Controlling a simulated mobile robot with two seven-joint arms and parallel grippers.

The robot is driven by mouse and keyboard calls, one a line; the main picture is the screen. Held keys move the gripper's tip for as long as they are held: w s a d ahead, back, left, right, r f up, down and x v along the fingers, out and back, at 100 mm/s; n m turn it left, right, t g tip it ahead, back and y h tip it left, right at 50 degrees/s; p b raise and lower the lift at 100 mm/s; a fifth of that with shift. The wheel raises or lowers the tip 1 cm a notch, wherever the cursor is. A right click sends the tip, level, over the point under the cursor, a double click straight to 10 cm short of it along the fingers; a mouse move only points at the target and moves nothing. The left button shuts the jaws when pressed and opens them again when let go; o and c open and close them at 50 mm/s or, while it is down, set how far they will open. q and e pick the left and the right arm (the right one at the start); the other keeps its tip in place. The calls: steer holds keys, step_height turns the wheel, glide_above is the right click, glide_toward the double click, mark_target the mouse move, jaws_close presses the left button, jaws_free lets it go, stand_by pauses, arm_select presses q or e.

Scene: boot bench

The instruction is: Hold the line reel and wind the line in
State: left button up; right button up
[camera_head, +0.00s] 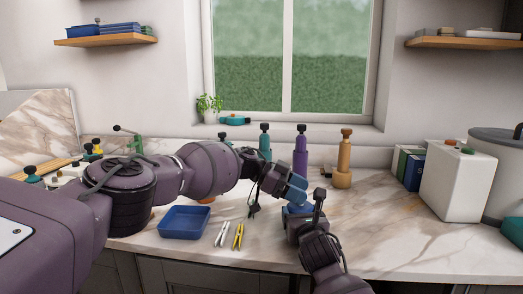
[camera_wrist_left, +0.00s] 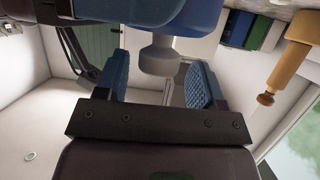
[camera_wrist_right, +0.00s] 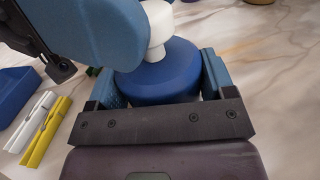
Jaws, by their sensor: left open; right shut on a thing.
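The line reel (camera_wrist_right: 165,80) is a blue round body with a white knob (camera_wrist_right: 158,22) standing up from it. In the right wrist view it sits between the fingers of my right gripper (camera_wrist_right: 160,92), which is shut on it. In the head view my right gripper (camera_head: 300,212) is low over the front of the counter, and the reel is mostly hidden there. My left gripper (camera_head: 291,186) is just above it, open. I cannot make out any line.
A blue tray (camera_head: 185,223), a white peg (camera_head: 222,234) and a yellow peg (camera_head: 238,236) lie left of the grippers. Teal, purple (camera_head: 300,152) and tan (camera_head: 343,162) bottles stand behind. A white canister (camera_head: 450,183) is at right; the counter before it is clear.

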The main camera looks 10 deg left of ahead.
arm_select(q)
steer(key=shift+s+a+f+n+t, duration=0.1)
steer(key=shift+s+f+n+t, duration=0.1)
steer(key=shift+n+t, duration=0.4)
steer(key=shift+t, duration=0.3)
steer(key=shift+n, duration=0.3)
